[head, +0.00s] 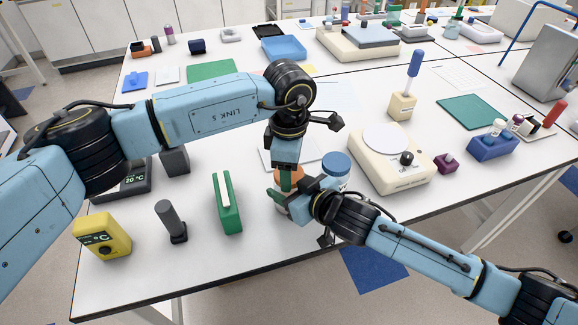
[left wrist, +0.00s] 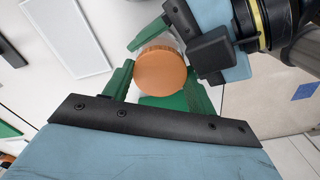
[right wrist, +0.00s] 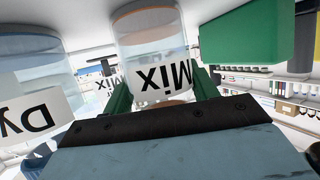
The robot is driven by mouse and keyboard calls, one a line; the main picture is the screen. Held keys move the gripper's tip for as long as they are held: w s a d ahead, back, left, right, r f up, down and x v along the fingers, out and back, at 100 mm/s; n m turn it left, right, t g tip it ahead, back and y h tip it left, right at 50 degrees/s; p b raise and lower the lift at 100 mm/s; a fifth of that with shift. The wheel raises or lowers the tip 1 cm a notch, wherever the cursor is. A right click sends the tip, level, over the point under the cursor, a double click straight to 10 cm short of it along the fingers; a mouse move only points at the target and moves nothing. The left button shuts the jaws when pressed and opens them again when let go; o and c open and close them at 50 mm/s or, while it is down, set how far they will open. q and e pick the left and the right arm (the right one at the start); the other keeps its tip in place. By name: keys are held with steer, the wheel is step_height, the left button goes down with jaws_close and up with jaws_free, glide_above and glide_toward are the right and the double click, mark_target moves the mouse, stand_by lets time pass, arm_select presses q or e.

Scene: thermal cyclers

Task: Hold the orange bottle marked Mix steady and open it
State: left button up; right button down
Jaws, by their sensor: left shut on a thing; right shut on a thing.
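The bottle marked Mix (right wrist: 160,75) is clear with a white label. Its orange cap (left wrist: 161,70) shows from above in the left wrist view. My left gripper (head: 287,180) comes down from above, its green fingers on either side of the orange cap, shut on it. My right gripper (head: 283,197) reaches in from the right and is shut on the bottle's body at the label. In the head view the two grippers hide most of the bottle. It appears upright on the table, with the cap on it.
A blue-capped bottle (head: 335,166) stands close beside, its label beginning "Dy" in the right wrist view (right wrist: 30,112). A green upright block (head: 226,203) is to the left. A white round-topped device (head: 390,160) is to the right.

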arm_select(q)
steer(key=o, duration=1.1)
steer(key=shift+r, duration=0.1)
